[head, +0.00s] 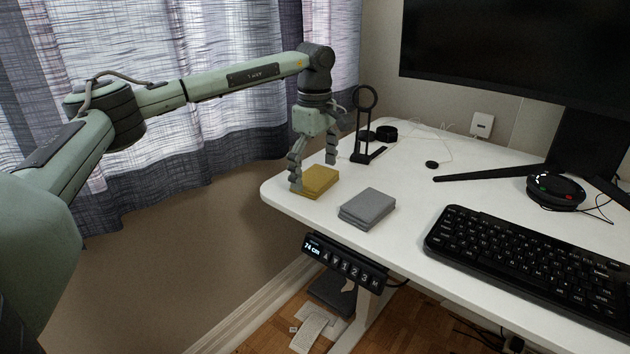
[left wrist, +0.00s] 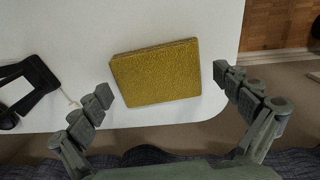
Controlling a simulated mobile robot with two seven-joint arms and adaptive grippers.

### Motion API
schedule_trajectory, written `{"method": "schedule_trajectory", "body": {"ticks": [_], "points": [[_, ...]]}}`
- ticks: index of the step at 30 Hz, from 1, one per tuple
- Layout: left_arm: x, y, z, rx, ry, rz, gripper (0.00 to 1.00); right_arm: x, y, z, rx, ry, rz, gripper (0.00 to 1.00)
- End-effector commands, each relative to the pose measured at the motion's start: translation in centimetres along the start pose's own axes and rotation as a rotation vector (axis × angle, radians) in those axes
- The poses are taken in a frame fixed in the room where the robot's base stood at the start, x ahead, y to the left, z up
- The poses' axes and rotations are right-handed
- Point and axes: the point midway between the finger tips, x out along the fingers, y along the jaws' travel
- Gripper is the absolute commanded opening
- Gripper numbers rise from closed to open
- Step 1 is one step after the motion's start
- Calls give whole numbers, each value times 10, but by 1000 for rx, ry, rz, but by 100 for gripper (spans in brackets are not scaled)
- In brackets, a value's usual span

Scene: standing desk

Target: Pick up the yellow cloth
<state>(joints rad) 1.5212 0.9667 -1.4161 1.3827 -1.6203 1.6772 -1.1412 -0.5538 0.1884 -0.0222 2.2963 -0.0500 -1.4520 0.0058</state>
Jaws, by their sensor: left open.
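The yellow cloth (head: 316,181) lies folded flat on the white desk near its left corner. It also shows in the left wrist view (left wrist: 157,74), between the two fingers. My left gripper (head: 313,172) is open and points down over the cloth, with one finger to each side of it. In the left wrist view the open left gripper (left wrist: 162,88) has nothing between its fingers except the cloth below, and a gap shows on both sides. My right gripper is not in view.
A folded grey cloth (head: 367,209) lies just right of the yellow one. A black stand (head: 363,125) stands close behind the gripper. A black keyboard (head: 530,262) and a monitor (head: 520,45) are further right. The white desk (head: 430,195) is clear between.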

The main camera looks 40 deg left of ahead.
Motion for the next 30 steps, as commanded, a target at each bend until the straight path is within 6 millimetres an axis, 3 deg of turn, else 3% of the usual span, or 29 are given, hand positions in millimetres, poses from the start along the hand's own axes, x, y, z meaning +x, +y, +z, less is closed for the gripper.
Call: {"method": "schedule_trajectory", "body": {"ticks": [3, 12, 20, 23, 30], "points": [[0, 0, 0, 0, 0, 0, 98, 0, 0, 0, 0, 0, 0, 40], [0, 0, 0, 0, 0, 0, 64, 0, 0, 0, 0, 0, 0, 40], [-4, 0, 0, 0, -1, 1, 63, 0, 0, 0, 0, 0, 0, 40], [-16, 1, 1, 0, -1, 2, 63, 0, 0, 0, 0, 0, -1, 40], [-66, 1, 1, -1, -1, 3, 63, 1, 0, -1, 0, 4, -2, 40]]}}
